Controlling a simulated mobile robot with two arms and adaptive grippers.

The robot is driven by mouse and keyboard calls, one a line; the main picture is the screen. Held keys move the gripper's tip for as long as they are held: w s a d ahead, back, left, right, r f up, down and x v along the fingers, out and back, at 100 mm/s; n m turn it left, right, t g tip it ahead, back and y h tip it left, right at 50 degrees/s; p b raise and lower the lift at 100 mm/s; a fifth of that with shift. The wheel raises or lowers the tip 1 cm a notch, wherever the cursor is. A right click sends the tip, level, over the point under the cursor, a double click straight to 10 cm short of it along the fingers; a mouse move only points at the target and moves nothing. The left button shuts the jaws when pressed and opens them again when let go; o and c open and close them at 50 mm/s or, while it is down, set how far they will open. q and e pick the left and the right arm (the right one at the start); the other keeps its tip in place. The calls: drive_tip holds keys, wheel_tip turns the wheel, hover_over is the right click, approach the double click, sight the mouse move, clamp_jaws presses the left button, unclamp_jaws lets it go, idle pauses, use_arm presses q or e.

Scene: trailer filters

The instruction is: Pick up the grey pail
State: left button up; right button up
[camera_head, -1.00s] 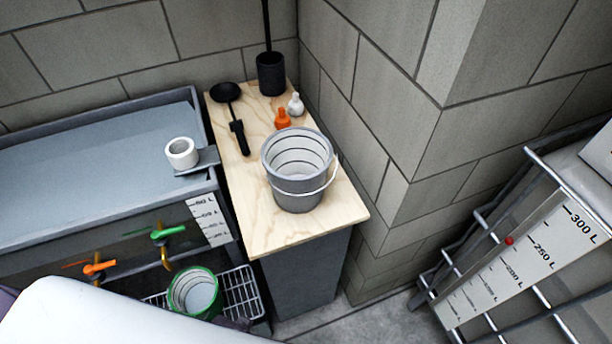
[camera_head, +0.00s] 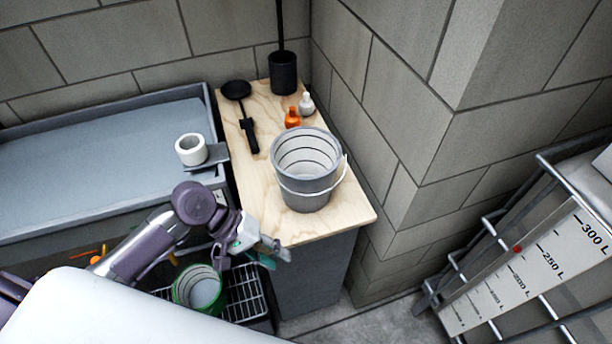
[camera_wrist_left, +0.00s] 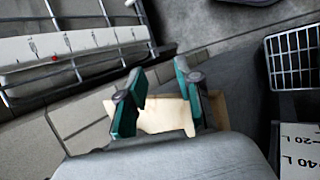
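The grey pail (camera_head: 306,192) stands upright on the light wooden top (camera_head: 264,207) of a grey cabinet, with its white wire handle hanging at the front right. It looks empty inside, with dark rings on its inner wall. My left gripper (camera_head: 272,254) is just off the cabinet's front left edge, below and left of the pail and apart from it. In the left wrist view its two teal finger pads (camera_wrist_left: 157,105) stand apart with a pale wooden surface behind them and nothing held. The pail is not clearly seen in the wrist view. My right gripper is not in view.
A white roll (camera_head: 191,149) sits on the trough. A green-rimmed bucket (camera_head: 198,289) stands on a grate below. Block walls close off the right.

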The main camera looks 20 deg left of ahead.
use_arm(q)
drive_tip(key=w+a+r+n+h, duration=0.2)
drive_tip(key=w+a+r+n, duration=0.15)
drive_tip(key=r, duration=0.25)
drive_tip(key=w+a+r+n+t+h, duration=0.1)
drive_tip(key=w+a+r+n+h, duration=0.1)
drive_tip(key=w+a+r+n, duration=0.25)
drive_tip(key=w+a+r+n+h, duration=0.1)
drive_tip(key=w+a+r+n, duration=0.15)
drive_tip(key=r+n, duration=0.35)
drive_tip(key=shift+m+h, duration=0.3)
drive_tip(key=x, duration=0.2)
drive_tip(key=r+p+x, duration=0.1)
drive_tip(key=x, duration=0.2)
drive_tip(key=w+p+x, duration=0.1)
drive_tip(key=x, duration=0.2)
drive_tip(key=shift+d+r, duration=0.25)
drive_tip(key=shift+d, duration=0.15)
drive_tip(key=p+x, duration=0.3)
drive_tip(key=x, duration=0.2)
drive_tip(key=shift+r, duration=0.2)
drive_tip(key=shift+d+f, duration=0.2)
drive_tip(key=shift+d, duration=0.05)
clamp_jaws()
